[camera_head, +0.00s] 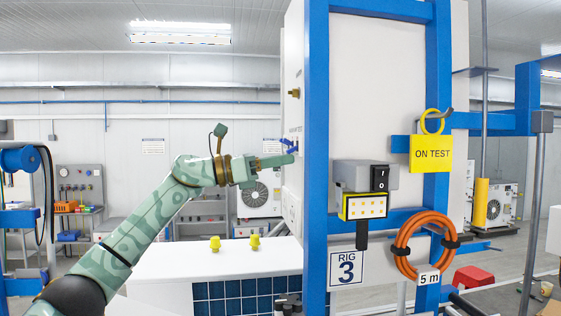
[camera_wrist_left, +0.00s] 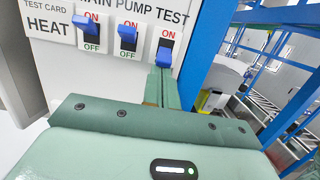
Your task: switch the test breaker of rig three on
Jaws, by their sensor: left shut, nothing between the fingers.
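Rig three stands in the head view, with its RIG 3 sign (camera_head: 347,268) on the blue frame. In the left wrist view a white panel carries three blue levers under the labels MAIN, PUMP and TEST. The TEST lever (camera_wrist_left: 163,55) is the rightmost; it points down over its OFF side, and its red ON mark shows above it. The other two levers (camera_wrist_left: 86,24) (camera_wrist_left: 127,38) sit higher, near their ON marks. My left gripper (camera_head: 291,159) is shut and empty, its tips (camera_wrist_left: 164,76) just below the TEST lever. Whether they touch it, I cannot tell.
A blue post (camera_head: 316,130) stands right of the levers. A white bench (camera_head: 210,262) lies below my arm.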

